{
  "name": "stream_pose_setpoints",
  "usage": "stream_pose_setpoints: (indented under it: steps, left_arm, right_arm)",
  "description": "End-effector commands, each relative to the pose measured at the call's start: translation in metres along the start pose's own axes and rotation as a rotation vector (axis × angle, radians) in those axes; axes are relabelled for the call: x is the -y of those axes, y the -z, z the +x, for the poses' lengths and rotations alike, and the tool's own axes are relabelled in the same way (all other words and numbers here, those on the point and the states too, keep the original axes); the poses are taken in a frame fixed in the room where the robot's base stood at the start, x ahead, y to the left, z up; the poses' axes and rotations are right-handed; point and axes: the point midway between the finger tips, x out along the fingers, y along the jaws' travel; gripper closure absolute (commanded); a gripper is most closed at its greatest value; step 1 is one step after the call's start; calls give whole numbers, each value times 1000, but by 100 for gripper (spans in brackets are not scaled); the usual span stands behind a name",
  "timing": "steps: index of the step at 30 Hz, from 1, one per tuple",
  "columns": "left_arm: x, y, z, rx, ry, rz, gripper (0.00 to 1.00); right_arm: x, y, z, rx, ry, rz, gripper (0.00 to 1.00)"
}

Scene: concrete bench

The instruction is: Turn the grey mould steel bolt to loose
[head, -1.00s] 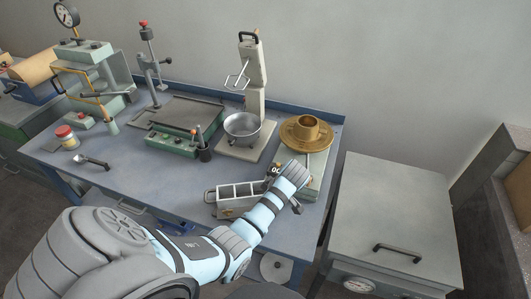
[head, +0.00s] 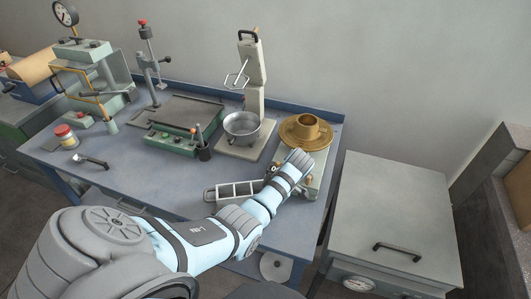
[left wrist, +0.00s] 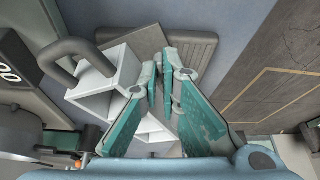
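The grey mould (head: 236,189), a long box with open square compartments, sits near the bench's front edge. My left arm reaches over its right end, and my left gripper is mostly hidden there in the head view. In the left wrist view the mould (left wrist: 118,72) lies just beyond and left of my left gripper (left wrist: 161,66). A thick grey bent handle (left wrist: 62,62) stands at its end. The teal fingers converge with a narrow gap at the tips; whether anything is pinched between them is unclear. The bolt cannot be made out clearly. My right gripper is not in view.
A brass-coloured bowl-like piece (head: 306,130) stands on a scale behind my wrist. A metal bowl (head: 242,127) on a stand is behind the mould. A scoop (head: 92,160) and red-lidded jar (head: 66,137) lie left.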

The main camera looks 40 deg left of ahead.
Motion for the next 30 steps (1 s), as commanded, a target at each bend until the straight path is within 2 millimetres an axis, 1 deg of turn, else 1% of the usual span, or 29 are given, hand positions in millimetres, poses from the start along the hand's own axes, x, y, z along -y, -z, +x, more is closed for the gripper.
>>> stream_pose_setpoints:
  steps: [9,15,21,30]
  left_arm:
    - [-4,1,1,-1,90,-223,100]
    - [-4,1,1,-2,129,-314,100]
    - [-5,1,1,-1,147,-358,100]
    - [-5,1,0,-1,151,-368,100]
  right_arm:
    - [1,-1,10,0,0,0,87]
    - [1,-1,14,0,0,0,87]
    - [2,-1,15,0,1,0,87]
    - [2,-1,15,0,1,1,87]
